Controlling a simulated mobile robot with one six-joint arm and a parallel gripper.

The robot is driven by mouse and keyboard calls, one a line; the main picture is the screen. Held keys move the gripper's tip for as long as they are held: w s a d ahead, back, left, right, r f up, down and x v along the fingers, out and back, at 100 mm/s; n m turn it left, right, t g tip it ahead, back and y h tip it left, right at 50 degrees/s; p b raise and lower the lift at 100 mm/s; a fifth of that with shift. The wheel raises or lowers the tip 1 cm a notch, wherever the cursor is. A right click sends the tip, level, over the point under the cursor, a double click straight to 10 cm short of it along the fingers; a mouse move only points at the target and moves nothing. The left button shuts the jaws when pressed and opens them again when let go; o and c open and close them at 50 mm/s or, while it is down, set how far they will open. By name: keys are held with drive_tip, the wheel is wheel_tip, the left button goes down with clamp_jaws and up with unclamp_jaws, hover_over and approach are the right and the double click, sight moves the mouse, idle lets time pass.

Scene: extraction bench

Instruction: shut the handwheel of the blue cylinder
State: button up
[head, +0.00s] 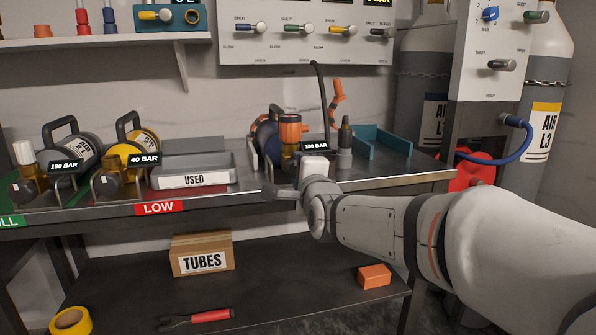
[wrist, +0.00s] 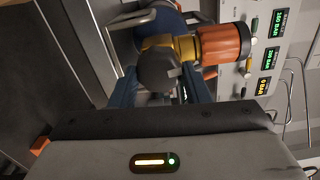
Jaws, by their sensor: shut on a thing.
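The blue cylinder (head: 263,137) lies on the bench right of centre, with a brass valve and an orange fitting (head: 290,130) at its near end. In the wrist view I see its blue body (wrist: 166,24), the brass valve (wrist: 186,47) and the orange fitting (wrist: 222,44). The dark round handwheel (wrist: 158,68) sits between the fingers of my gripper (wrist: 162,88), which is shut on it. In the head view my gripper (head: 300,172) reaches the valve from the front and hides the handwheel. I cannot tell how far the wheel is turned.
Left on the bench are a grey cylinder (head: 78,147) marked 180 BAR, a yellow one (head: 142,146) marked 40 BAR and a USED tray (head: 190,180). A teal holder (head: 392,140) and a dark upright fitting (head: 345,138) stand just right of the blue cylinder. A gauge panel is behind.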

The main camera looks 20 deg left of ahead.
drive_tip(key=shift+f+m, duration=0.2)
drive_tip(key=shift+m, duration=0.4)
drive_tip(key=o, duration=1)
drive_tip(key=shift+r, duration=0.1)
drive_tip(key=shift+s, duration=0.1)
drive_tip(key=p+v, duration=0.2)
drive_tip(key=v, duration=0.5)
drive_tip(key=shift+s+d, duration=0.2)
drive_tip(key=shift+s, duration=0.1)
